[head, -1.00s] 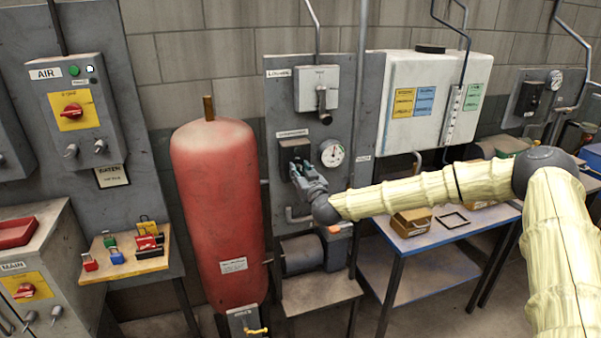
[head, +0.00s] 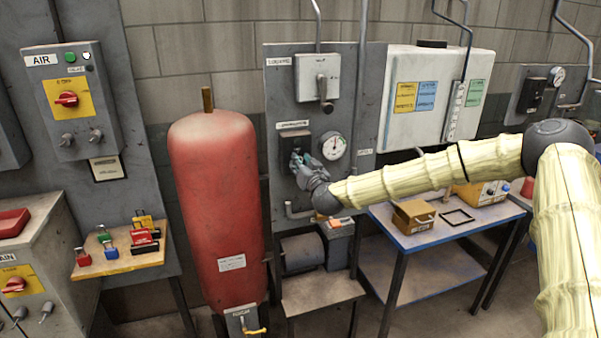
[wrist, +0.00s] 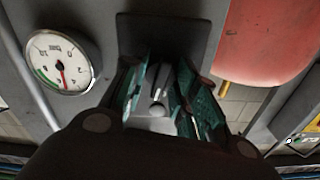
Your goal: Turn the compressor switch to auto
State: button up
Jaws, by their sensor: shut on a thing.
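The compressor switch is a dark box (head: 293,137) on the grey panel, under a small white label, left of the round gauge. My gripper (head: 297,160) is at the front of this box, its fingers over the lower part. In the wrist view, my gripper (wrist: 160,100) has its two teal-padded fingers on either side of a small grey switch knob (wrist: 158,93) and is shut on it. The dark box also shows in the wrist view (wrist: 172,32). The knob's setting and its markings cannot be read.
A white gauge (head: 334,145) sits right of the switch, also in the wrist view (wrist: 61,62). A red tank (head: 215,205) stands close on the left. A lever box (head: 317,78) is above. A blue-topped table (head: 415,238) is at the lower right.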

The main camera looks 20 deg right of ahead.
jog(key=m+b, duration=0.1)
jog(key=b, duration=0.1)
jog(key=m+b, duration=0.3)
jog(key=b, duration=0.2)
jog(key=shift+d+f+m, duration=0.15)
jog(key=shift+f+m, duration=0.15)
jog(key=m+b, duration=0.3)
jog(key=b, duration=0.1)
jog(key=shift+m, duration=0.3)
jog(key=m+b, duration=0.3)
jog(key=b, duration=0.1)
jog(key=shift+m+b, duration=0.3)
jog(key=shift+b, duration=0.1)
jog(key=m+b, duration=0.3)
jog(key=shift+d+r+m+b, duration=0.1)
jog(key=shift+m+b, duration=0.2)
jog(key=o, duration=1)
jog(key=shift+d, duration=0.1)
